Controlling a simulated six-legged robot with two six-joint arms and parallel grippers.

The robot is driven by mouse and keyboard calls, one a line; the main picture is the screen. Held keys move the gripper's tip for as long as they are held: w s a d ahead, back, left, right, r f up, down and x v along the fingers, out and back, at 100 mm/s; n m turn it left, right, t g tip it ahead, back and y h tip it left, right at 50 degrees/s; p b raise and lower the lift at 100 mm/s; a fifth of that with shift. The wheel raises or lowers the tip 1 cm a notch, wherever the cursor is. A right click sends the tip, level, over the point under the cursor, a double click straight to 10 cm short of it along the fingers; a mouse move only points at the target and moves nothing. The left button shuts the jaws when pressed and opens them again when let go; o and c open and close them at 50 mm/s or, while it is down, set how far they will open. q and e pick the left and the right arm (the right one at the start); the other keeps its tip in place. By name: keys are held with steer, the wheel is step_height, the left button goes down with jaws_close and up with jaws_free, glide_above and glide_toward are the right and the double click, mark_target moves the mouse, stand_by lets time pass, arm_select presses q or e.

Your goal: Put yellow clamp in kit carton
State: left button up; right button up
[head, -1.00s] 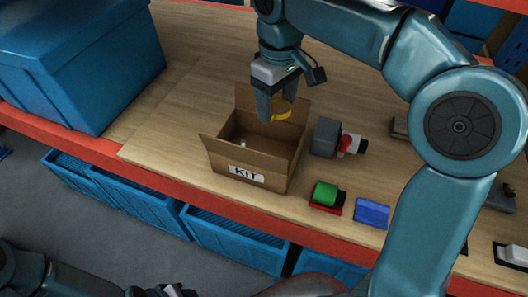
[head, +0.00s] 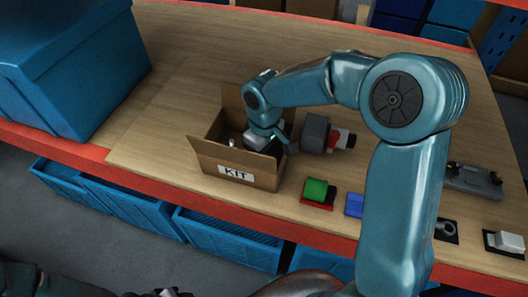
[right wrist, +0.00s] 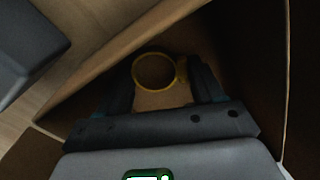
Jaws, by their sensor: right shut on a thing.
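The yellow clamp (right wrist: 154,72), a ring-shaped band, shows in the right wrist view between the fingers of my right gripper (right wrist: 160,82). The gripper is shut on it, inside the dim kit carton. The open cardboard carton (head: 212,163), marked KIT, stands on the wooden shelf in the head view. My right wrist reaches down into it from its right side, so the fingers and clamp are hidden there. The carton's walls (right wrist: 262,70) surround the fingers in the right wrist view. I cannot tell whether the clamp touches the bottom. Of my left arm only a part shows at the lower edge.
A grey block with a red and white part (head: 316,133) stands just right of the carton. A green-and-red item (head: 317,191) and a blue block (head: 354,204) lie in front. A large blue bin (head: 75,70) stands at left. Bare shelf lies behind the carton.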

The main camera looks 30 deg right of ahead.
steer(key=shift+f, duration=0.1)
steer(key=o, duration=0.6)
steer(key=shift+f, duration=0.1)
steer(key=o, duration=0.4)
steer(key=shift+r, duration=0.7)
step_height(320, 180, up, 11)
steer(key=shift+r, duration=0.1)
